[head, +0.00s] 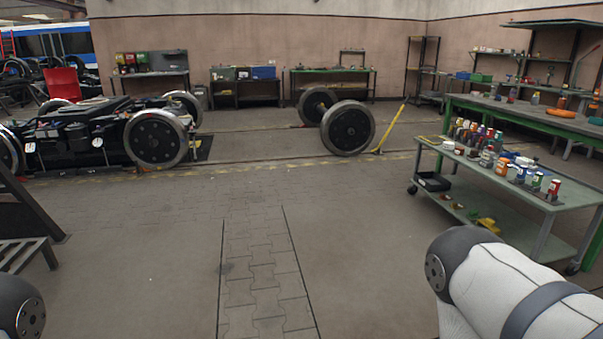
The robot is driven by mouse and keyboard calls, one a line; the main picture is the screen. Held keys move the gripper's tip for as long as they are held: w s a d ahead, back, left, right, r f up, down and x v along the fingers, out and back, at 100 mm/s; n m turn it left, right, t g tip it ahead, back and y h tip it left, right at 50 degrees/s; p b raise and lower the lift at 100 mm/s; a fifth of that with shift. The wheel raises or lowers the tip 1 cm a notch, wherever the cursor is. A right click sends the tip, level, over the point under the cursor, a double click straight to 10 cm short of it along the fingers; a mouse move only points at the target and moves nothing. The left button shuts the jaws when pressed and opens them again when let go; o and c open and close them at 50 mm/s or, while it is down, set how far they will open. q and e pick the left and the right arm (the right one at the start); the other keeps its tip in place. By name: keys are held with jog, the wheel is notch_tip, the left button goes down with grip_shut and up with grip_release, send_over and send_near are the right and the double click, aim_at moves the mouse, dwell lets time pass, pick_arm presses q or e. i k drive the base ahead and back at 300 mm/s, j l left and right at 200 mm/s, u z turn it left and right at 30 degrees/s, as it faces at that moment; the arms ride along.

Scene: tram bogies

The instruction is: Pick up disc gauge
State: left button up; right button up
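I cannot make out a disc gauge for certain at this distance. Many small items stand on the top of a grey-green trolley (486,178) at the right, among them several coloured cans and bottles, too small to name one by one. Neither of my grippers shows. A white and dark link of my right arm fills the lower right corner, and a dark joint of my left arm shows at the lower left edge.
A bogie (75,135) stands on the left and a wheelset (347,128) at the back middle, beside a yellow bar (391,130). A long green-framed workbench (530,113) stands behind the trolley. Benches line the back wall. The paved floor (340,220) in the middle is clear.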

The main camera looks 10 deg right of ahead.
aim_at(487, 157)
jog(key=i+l+z, duration=0.15)
jog(key=i+z, duration=0.25)
jog(key=i, duration=0.3)
jog(key=i+z, duration=0.4)
jog(key=i, duration=0.3)
jog(key=i+j+z, duration=0.4)
jog(key=i, duration=0.25)
jog(key=i+l+z, duration=0.2)
jog(key=i, duration=2.25)
jog(key=i+l+z, duration=0.2)
jog(key=i, duration=0.55)
jog(key=i+z, duration=0.2)
jog(key=i, duration=0.55)
